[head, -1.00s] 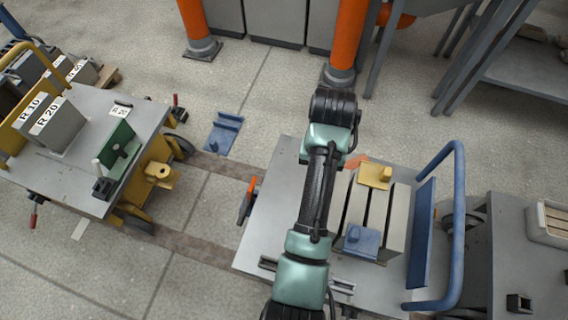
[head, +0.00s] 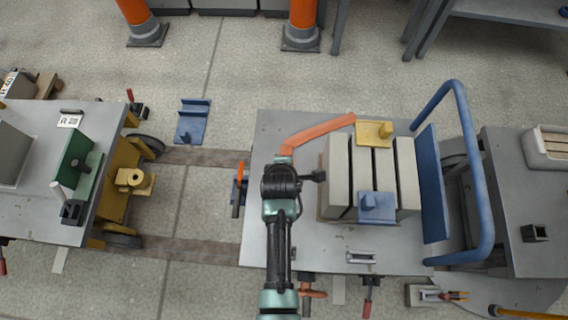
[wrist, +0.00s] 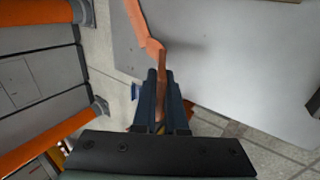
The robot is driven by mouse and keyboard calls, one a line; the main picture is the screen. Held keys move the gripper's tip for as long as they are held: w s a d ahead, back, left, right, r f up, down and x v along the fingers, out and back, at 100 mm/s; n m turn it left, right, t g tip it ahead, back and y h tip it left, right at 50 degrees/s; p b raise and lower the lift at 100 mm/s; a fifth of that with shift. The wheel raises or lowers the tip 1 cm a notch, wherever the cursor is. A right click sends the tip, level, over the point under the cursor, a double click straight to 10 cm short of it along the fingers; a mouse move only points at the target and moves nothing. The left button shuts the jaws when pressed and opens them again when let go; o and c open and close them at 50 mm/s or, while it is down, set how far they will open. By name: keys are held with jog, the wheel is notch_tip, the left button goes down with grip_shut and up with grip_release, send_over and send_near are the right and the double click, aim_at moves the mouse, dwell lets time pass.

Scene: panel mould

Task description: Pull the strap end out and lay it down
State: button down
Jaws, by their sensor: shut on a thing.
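An orange strap (head: 320,134) lies across the upper part of the grey cart table (head: 266,130), beside the pale blocks (head: 337,175). One end is near the yellow corner piece (head: 374,133); the other reaches my gripper (head: 284,165). My wrist hides most of the fingers in the head view. In the wrist view my gripper (wrist: 160,85) is shut on the strap (wrist: 147,35), which runs upward from the fingertips and out of the picture. I cannot tell how high the held end is above the table.
A blue corner piece (head: 377,205) sits on the blocks. A blue handle rail (head: 470,150) stands at the table's right. A second cart with a green bracket (head: 75,165) stands left, across a floor gap. The table's left part is mostly bare.

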jog(key=shift+f+b, duration=4.25)
jog(key=c, duration=0.9)
grip_release()
